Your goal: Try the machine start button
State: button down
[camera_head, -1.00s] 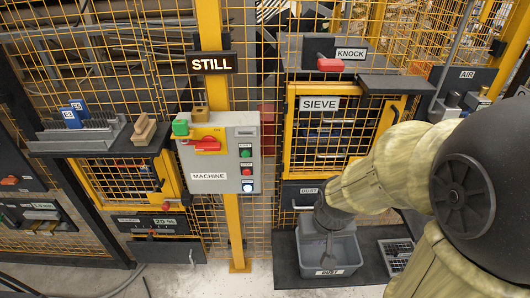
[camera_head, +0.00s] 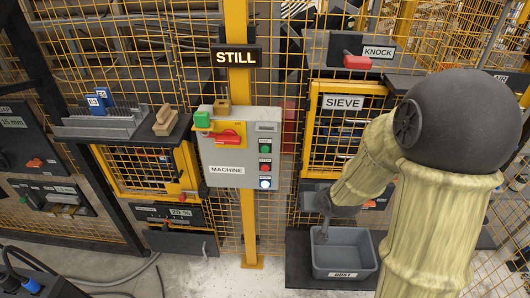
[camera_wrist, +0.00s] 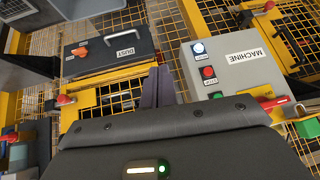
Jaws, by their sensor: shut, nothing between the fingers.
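The grey machine box (camera_head: 240,155) is mounted on the yellow post, under a lit sign reading STILL (camera_head: 236,57). On its right side are a green button (camera_head: 265,148), a red button (camera_head: 265,164) and a glowing white button (camera_head: 265,183). The wrist view shows the box upside down, with the green button (camera_wrist: 215,95) just above my gripper's body.
The dust bin (camera_head: 345,254) stands below my wrist. The sieve cabinet (camera_head: 343,102) is to the right.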

aim_at(265, 149)
jog(key=w+a+m+t+y+b, duration=0.1)
jog(key=w+a+m+t+y, duration=0.1)
jog(key=w+a+t+y, duration=0.2)
jog(key=w+a+m+t+y, duration=0.1)
jog(key=w+a+t+y, duration=0.3)
jog(key=a+y, duration=0.4)
jog(key=shift+a+r+m+b, duration=0.25)
jog(key=shift+a+m+b, duration=0.15)
jog(key=shift+a, duration=0.3)
jog(key=shift+w, duration=0.1)
jog(key=shift+w+d+p, duration=0.15)
jog(key=shift+w+p, duration=0.2)
jog(key=shift+w, duration=3.95)
jog(key=shift+w, duration=0.15)
jog(key=shift+w, duration=0.3)
